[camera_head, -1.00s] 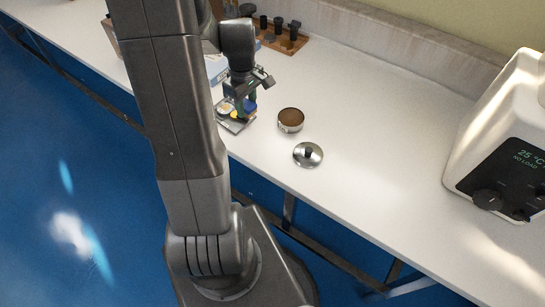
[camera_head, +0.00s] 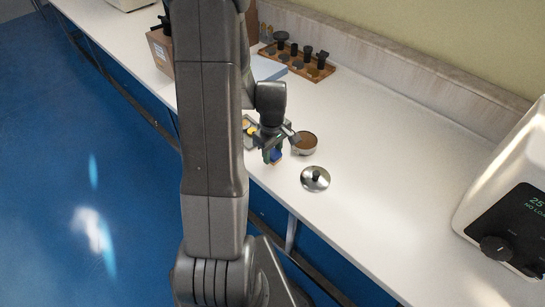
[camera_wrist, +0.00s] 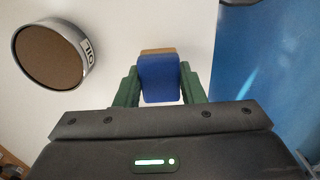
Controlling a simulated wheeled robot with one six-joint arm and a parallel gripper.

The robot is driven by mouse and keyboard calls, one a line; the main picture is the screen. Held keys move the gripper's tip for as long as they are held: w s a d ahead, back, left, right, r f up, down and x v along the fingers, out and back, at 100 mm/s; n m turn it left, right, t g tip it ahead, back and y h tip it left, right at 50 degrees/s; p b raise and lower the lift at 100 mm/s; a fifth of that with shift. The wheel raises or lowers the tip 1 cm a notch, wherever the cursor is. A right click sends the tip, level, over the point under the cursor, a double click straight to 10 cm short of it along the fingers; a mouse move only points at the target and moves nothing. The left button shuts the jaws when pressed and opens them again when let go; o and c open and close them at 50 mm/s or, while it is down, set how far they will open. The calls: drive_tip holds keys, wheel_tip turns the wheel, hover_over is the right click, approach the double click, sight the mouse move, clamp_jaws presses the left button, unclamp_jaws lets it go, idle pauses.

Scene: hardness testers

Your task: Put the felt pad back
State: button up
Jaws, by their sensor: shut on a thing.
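My gripper (camera_head: 272,147) is shut on a blue block (camera_wrist: 160,80) with a tan layer (camera_wrist: 158,51) at its far end, which looks like the felt pad. The green fingers clasp it on both sides, and it hangs over the bench near the front edge. A round metal dish (camera_head: 305,144) with a brown inside stands just right of my gripper. In the wrist view the dish (camera_wrist: 48,57) is at upper left, apart from the block, with an "OIL" label. A silver lid (camera_head: 315,180) with a black knob lies on the bench in front of the dish.
A small tray (camera_head: 248,142) with a yellow item is partly hidden behind my arm. A wooden rack (camera_head: 318,71) with black-topped tools stands at the back wall. A white tester (camera_head: 510,205) with a dark panel is at right. The bench between lid and tester is clear.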

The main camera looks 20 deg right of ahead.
sight(272, 152)
drive_tip(key=shift+f, duration=1.25)
drive_tip(key=shift+f, duration=0.2)
drive_tip(key=o, duration=1)
drive_tip(key=shift+c, duration=0.2)
drive_tip(key=shift+r, duration=0.15)
wheel_tip(272, 152, up, 12)
drive_tip(key=shift+r, duration=0.1)
